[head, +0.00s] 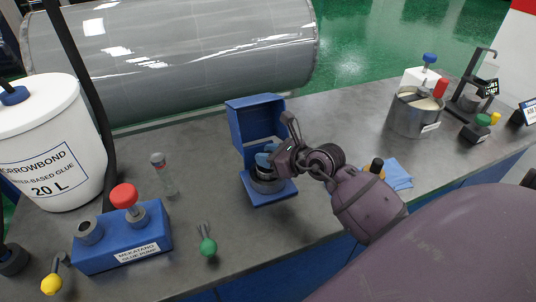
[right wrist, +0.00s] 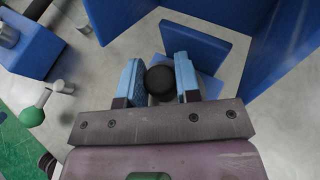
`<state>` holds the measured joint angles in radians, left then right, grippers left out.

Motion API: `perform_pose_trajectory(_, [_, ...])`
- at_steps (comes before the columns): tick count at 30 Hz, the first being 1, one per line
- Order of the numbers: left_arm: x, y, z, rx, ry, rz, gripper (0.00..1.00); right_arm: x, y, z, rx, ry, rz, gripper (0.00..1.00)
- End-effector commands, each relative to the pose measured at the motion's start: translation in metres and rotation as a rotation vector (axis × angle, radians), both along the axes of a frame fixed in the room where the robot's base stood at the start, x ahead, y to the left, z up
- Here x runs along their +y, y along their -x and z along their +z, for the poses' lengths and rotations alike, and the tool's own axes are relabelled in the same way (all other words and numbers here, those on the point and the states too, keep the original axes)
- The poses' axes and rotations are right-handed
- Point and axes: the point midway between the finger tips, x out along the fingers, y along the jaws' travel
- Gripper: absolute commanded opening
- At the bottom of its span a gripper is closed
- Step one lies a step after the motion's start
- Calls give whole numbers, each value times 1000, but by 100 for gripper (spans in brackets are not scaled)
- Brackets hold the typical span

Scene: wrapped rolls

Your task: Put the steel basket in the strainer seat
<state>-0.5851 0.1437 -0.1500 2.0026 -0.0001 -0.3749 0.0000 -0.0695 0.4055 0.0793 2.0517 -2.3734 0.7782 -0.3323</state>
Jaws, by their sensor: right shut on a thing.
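My right gripper (head: 266,160) is shut on a black knob (right wrist: 161,80), which sits between its blue finger pads in the right wrist view. A round steel body (head: 267,183), which looks like the steel basket, shows just below the fingers in the head view, at the blue stand's base. I cannot tell whether it touches the base. The blue glue pump block (head: 125,247) has an open steel cup (head: 89,231), possibly the strainer seat, on its left end. The block also shows at the left of the right wrist view (right wrist: 30,45). My left gripper is not in view.
The upright blue stand (head: 256,117) rises behind the gripper. A red knob (head: 124,196) tops the pump block. A green-knobbed tool (head: 208,245) and a clear tube (head: 163,175) lie between pump and stand. A white glue bucket (head: 40,140) stands at left, a steel pot (head: 412,115) at right.

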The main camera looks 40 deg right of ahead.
Motion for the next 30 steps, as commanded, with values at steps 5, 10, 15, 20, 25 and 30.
perform_pose_trajectory(5, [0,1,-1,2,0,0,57,0,0,0,-1,0,0,0])
perform_pose_trajectory(10, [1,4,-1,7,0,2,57,0,0,0,0,0,0,0])
perform_pose_trajectory(15, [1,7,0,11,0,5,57,0,0,-2,0,0,0,0])
perform_pose_trajectory(20, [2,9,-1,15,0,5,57,0,0,-3,0,0,0,0])
perform_pose_trajectory(25, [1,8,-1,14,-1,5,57,0,0,-3,0,0,0,54])
perform_pose_trajectory(30, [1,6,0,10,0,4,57,0,0,-3,0,0,0,60])
